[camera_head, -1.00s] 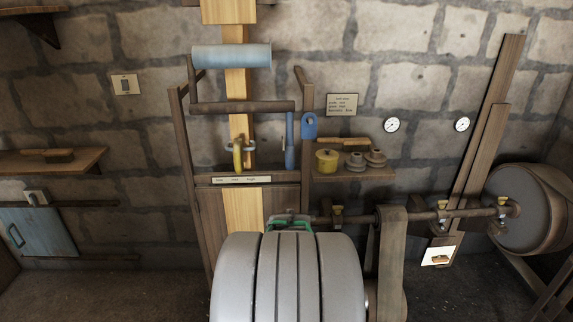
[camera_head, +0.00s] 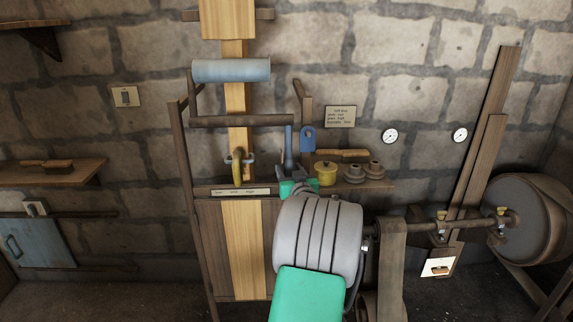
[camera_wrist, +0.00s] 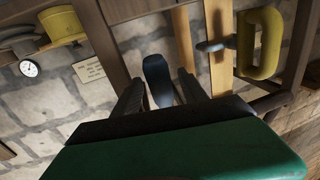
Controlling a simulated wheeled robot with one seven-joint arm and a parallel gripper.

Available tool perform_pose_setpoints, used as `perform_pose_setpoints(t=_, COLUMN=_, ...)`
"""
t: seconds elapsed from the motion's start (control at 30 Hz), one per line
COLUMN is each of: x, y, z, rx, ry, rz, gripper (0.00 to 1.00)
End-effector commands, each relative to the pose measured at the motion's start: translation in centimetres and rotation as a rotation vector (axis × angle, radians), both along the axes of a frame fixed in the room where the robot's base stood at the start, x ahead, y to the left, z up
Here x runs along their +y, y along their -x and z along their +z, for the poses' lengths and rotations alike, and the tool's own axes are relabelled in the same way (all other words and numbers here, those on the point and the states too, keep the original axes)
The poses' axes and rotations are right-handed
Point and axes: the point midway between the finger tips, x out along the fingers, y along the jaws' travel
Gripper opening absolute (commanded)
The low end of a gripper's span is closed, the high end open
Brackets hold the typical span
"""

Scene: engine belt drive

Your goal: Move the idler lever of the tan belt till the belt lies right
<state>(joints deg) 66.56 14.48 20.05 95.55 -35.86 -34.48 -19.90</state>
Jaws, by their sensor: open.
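The tan belt (camera_head: 238,110) runs vertically down the wall, passes behind a blue roller (camera_head: 231,70) and continues broader over the wooden panel below. The idler lever, a blue handle (camera_head: 288,150), hangs down from the right of the dark bar under the roller. Its rounded blue end (camera_wrist: 157,75) shows in the wrist view between my fingers. My gripper (camera_wrist: 160,95) is open around or just short of that end; I cannot tell if it touches.
A yellow handle (camera_head: 237,168) stands close left of the lever, also large in the wrist view (camera_wrist: 260,45). A blue plate with a hole (camera_head: 308,138) is close right. A shelf (camera_head: 375,185) holds a yellow tin (camera_head: 326,173) and weights. A shaft (camera_head: 455,227) runs right.

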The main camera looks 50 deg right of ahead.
Motion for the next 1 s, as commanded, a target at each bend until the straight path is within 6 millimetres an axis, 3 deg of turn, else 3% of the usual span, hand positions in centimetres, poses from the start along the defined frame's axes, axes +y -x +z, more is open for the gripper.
perform_pose_setpoints(t=0.2, x=-1.8, y=-2.5, z=0.0, rx=0.001, ry=-0.002, rz=0.001, gripper=0.5)
perform_pose_setpoints(t=0.47, x=-2.0, y=-2.7, z=-0.1, rx=0.002, ry=-0.003, rz=0.0, gripper=0.5)
perform_pose_setpoints(t=1.0, x=-2.0, y=-2.6, z=-0.1, rx=0.002, ry=-0.003, rz=0.0, gripper=0.07)
